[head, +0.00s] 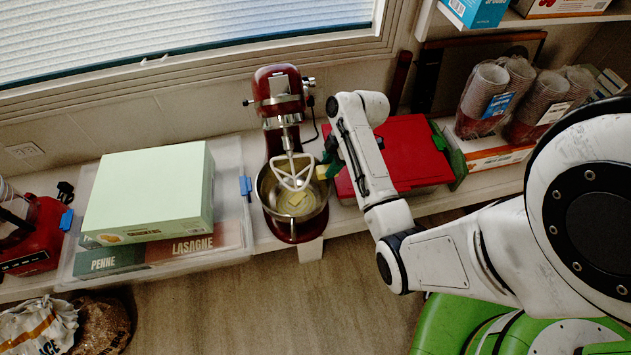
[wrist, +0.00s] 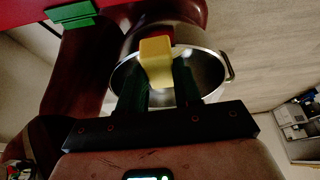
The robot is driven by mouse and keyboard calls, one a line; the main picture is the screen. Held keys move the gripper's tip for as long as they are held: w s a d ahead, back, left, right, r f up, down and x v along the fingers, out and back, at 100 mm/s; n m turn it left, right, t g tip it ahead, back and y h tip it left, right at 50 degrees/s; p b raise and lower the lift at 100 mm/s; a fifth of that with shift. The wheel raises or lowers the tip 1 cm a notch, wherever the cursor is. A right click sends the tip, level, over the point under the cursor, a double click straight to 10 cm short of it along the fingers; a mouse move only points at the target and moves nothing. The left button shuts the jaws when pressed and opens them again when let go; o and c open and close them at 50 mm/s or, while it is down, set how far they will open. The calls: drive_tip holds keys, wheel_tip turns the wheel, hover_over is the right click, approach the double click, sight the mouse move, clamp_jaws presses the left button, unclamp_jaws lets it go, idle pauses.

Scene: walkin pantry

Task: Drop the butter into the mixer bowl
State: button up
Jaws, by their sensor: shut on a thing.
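The butter (wrist: 156,62) is a yellow block held between the dark green fingers of my gripper (wrist: 158,88). In the head view the butter (head: 322,172) shows as a small yellow block at the tip of my gripper (head: 327,166), by the right rim of the bowl. The steel mixer bowl (head: 270,204) sits under the red stand mixer (head: 278,84). In the wrist view the bowl (wrist: 207,68) lies behind the butter, which hides part of its inside. A pale yellow patch (head: 297,198) shows inside the bowl; I cannot tell what it is.
The white beater (head: 292,172) hangs over the bowl from the raised-looking mixer head. A red box (head: 413,152) stands right of my gripper. A pale green box (head: 150,190) lies left of the mixer. Stacked cups (head: 482,95) stand at the right.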

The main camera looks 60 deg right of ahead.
sight(318, 170)
drive_tip(key=w+a, duration=0.2)
drive_tip(key=w, duration=0.1)
drive_tip(key=shift+a, duration=0.15)
wheel_tip(318, 170, down, 3)
drive_tip(key=shift+w+a+r+b, duration=0.1)
drive_tip(key=shift+a+r+b, duration=0.1)
drive_tip(key=shift+b, duration=0.6)
drive_tip(key=shift+d+f+b, duration=0.1)
drive_tip(key=shift+f+b, duration=0.75)
drive_tip(key=shift+f, duration=1.3)
drive_tip(key=shift+f, duration=0.15)
drive_tip(key=shift+f, duration=0.5)
drive_tip(key=o, duration=1)
drive_tip(key=shift+o, duration=0.2)
drive_tip(key=shift+r, duration=0.1)
drive_tip(key=shift+r, duration=0.35)
drive_tip(key=p+v, duration=0.4)
drive_tip(key=v, duration=0.8)
drive_tip(key=shift+r, duration=0.2)
